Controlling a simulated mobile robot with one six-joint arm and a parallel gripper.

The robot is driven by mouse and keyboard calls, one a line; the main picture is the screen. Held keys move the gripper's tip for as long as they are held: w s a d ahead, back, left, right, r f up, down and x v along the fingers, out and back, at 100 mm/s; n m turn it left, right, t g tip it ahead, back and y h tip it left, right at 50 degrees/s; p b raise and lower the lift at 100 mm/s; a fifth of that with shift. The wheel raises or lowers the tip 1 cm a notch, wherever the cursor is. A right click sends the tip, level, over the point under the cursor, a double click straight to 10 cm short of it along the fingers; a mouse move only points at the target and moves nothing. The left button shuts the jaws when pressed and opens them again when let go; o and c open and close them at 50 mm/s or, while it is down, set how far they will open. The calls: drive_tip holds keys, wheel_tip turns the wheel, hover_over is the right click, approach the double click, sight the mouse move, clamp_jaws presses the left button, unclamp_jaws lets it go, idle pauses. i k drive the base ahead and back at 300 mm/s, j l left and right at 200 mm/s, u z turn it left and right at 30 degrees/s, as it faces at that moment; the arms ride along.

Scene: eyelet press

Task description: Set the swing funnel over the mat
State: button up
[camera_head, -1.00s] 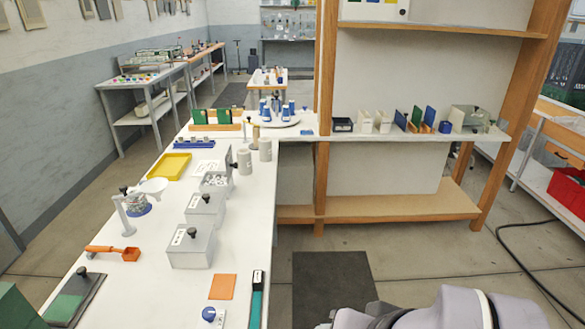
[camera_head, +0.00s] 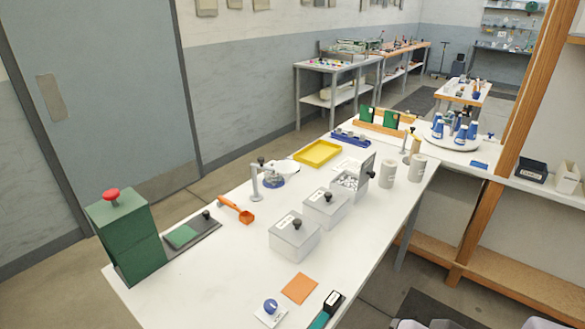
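The swing funnel (camera_head: 285,167) is a white bowl-like funnel beside a grey post (camera_head: 255,182) with a black knob, on the white bench. A round blue-and-grey container (camera_head: 274,181) stands close to the post, just in front of the funnel. I cannot tell whether the funnel is directly above it. A flat orange square (camera_head: 299,288), which looks like a mat, lies on the near part of the bench. A green pad (camera_head: 182,236) lies on a dark plate at the left; I cannot tell which is the task's mat.
A green press-like box (camera_head: 127,240) with a red knob stands at the left bench edge. An orange scoop (camera_head: 238,210) lies near the post. Grey lidded boxes (camera_head: 294,238) stand right of it. A yellow tray (camera_head: 317,153) lies behind.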

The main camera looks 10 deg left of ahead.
sight(286, 168)
drive_tip(key=k+j, duration=0.1)
drive_tip(key=j, duration=0.35)
drive_tip(key=k+j, duration=0.1)
drive_tip(key=j, duration=0.35)
drive_tip(key=k+j, duration=0.1)
drive_tip(key=j, duration=0.35)
drive_tip(key=k+j, duration=0.1)
drive_tip(key=j, duration=0.3)
drive_tip(key=k+j, duration=0.1)
drive_tip(key=j, duration=0.35)
drive_tip(key=i+j, duration=0.3)
drive_tip(key=j, duration=0.15)
drive_tip(key=i+j, duration=0.3)
drive_tip(key=j, duration=0.15)
drive_tip(key=i+j, duration=0.25)
drive_tip(key=j, duration=0.2)
drive_tip(key=i+j, duration=0.3)
drive_tip(key=j, duration=0.15)
drive_tip(key=i, duration=0.15)
drive_tip(key=l+u, duration=0.05)
